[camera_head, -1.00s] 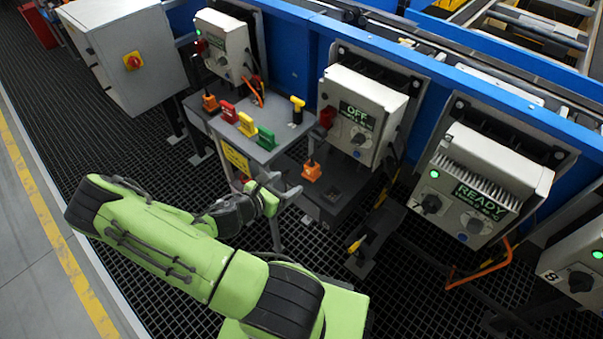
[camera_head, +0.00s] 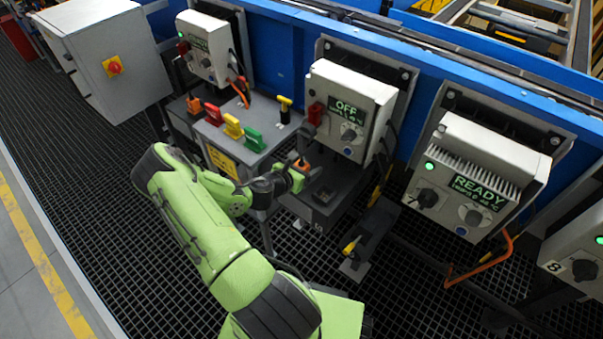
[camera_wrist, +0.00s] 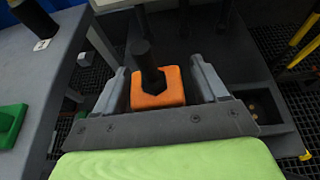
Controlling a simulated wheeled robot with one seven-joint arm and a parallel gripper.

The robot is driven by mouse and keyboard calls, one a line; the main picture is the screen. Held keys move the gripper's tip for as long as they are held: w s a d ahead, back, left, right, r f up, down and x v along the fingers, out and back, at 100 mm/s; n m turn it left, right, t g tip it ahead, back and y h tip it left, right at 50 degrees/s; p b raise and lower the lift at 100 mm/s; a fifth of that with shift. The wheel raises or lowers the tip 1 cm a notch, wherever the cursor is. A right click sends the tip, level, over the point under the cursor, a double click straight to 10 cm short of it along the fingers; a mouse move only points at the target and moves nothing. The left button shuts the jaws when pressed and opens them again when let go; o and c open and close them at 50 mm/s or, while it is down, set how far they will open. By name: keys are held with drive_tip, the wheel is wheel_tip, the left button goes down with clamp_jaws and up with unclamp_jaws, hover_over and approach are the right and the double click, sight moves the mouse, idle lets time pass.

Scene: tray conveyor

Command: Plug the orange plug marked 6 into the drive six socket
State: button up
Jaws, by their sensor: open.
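A dark recess with small brass-coloured spots (camera_wrist: 264,106) lies to the right of the jaws in the wrist view. It also shows below the OFF drive (camera_head: 322,195). Which drive six socket this is cannot be read.
Red (camera_head: 213,114), yellow (camera_head: 233,127) and green (camera_head: 253,140) plugs stand on a grey table (camera_head: 222,141). A black post with a yellow top (camera_head: 285,108) stands behind them. The READY drive (camera_head: 470,178) is right. A grey cabinet (camera_head: 105,60) is left.

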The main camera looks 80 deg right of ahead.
drive_tip(key=shift+c, duration=0.3)
drive_tip(key=c, duration=1)
drive_tip(key=shift+r, duration=0.1)
drive_tip(key=shift+c, duration=0.2)
